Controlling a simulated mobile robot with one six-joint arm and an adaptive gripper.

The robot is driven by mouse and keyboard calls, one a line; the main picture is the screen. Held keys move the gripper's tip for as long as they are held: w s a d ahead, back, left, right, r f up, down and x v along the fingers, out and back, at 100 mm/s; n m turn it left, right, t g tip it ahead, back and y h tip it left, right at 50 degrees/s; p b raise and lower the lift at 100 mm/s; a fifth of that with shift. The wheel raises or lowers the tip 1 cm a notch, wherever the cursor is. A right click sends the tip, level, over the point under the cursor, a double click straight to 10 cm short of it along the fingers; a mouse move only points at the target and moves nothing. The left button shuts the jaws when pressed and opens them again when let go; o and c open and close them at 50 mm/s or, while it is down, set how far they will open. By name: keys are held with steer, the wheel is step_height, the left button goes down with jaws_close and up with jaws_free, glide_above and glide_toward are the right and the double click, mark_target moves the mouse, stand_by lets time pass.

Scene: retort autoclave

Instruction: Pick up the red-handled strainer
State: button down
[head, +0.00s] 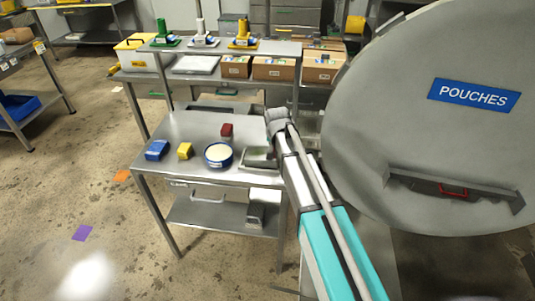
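I cannot make out a strainer with a red handle for certain. A small red object (227,131) sits towards the back of the steel worktable (190,125); too little of it shows to tell its kind. A blue round bowl (218,155) with pale contents stands in front of it. My arm reaches from the lower right over the table's right side and ends in a grey joint at its far end. My gripper's fingers do not show, and the arm hides part of the table's right side.
A blue block (157,150) and a yellow block (185,150) lie left of the bowl. A metal tray (258,160) lies beside my arm. Open floor lies left.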

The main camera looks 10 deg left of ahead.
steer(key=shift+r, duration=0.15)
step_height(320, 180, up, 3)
steer(key=p, duration=0.3)
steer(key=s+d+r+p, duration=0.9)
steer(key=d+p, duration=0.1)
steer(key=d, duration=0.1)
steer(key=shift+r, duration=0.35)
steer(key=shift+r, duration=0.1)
stand_by(0.5)
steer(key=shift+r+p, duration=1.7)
steer(key=shift+p, duration=0.05)
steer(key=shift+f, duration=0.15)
